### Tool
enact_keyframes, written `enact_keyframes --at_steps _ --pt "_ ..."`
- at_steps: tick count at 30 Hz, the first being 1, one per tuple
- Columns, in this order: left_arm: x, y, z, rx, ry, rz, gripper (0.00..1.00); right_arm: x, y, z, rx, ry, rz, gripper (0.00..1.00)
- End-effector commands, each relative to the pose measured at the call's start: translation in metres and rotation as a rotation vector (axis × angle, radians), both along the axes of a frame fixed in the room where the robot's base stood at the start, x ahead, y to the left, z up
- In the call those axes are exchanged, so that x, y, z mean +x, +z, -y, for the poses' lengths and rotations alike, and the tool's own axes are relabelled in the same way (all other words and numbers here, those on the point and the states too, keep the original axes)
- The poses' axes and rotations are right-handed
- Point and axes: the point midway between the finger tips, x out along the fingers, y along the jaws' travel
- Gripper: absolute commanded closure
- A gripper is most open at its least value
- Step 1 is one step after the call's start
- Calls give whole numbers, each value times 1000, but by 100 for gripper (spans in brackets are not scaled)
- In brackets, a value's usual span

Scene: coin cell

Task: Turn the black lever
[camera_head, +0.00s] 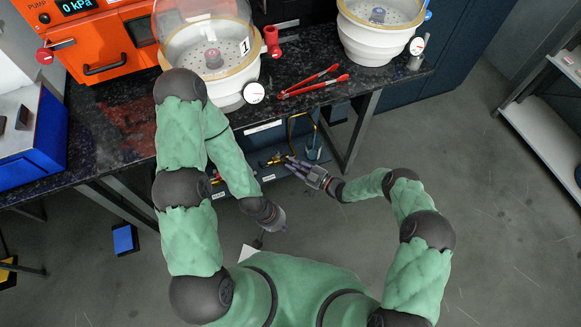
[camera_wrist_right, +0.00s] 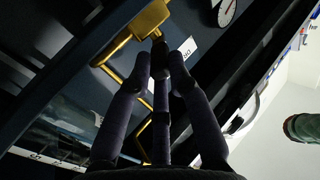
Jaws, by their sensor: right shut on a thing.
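The black lever (camera_wrist_right: 158,58) is in the right wrist view, below a brass valve (camera_wrist_right: 150,20). My right gripper (camera_wrist_right: 160,73) has its fingers closed around the lever, which is partly hidden by them. In the head view this gripper (camera_head: 290,164) reaches in under the bench at the brass fittings (camera_head: 276,159), and the lever is too small to make out there. My left gripper (camera_head: 282,226) hangs in front of the bench, apart from the valve. Its fingers are too small and foreshortened to show whether they are open.
The dark bench (camera_head: 115,125) carries an orange vacuum unit (camera_head: 97,48), two white domed vessels (camera_head: 376,38) and red-handled tongs (camera_head: 312,83). A bench leg (camera_head: 362,130) stands right of the valve. Brass piping (camera_wrist_right: 108,54) runs close to my right fingers.

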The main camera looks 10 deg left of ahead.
Motion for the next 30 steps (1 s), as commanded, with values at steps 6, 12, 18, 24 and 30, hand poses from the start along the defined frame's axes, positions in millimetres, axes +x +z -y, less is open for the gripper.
enact_keyframes --at_steps 6,12,18,24,30 --pt "0 0 0 0 0 0 100 11 -4 4 -6 143 -3 100" --pt "0 0 0 0 0 0 100 16 -4 4 -6 233 -5 100" --pt "0 0 0 0 0 0 100 20 -4 4 -6 279 -6 100" --pt "0 0 0 0 0 0 100 21 -4 4 -5 294 -6 100" --pt "0 0 0 0 0 0 100 21 -4 4 -5 294 -6 100"
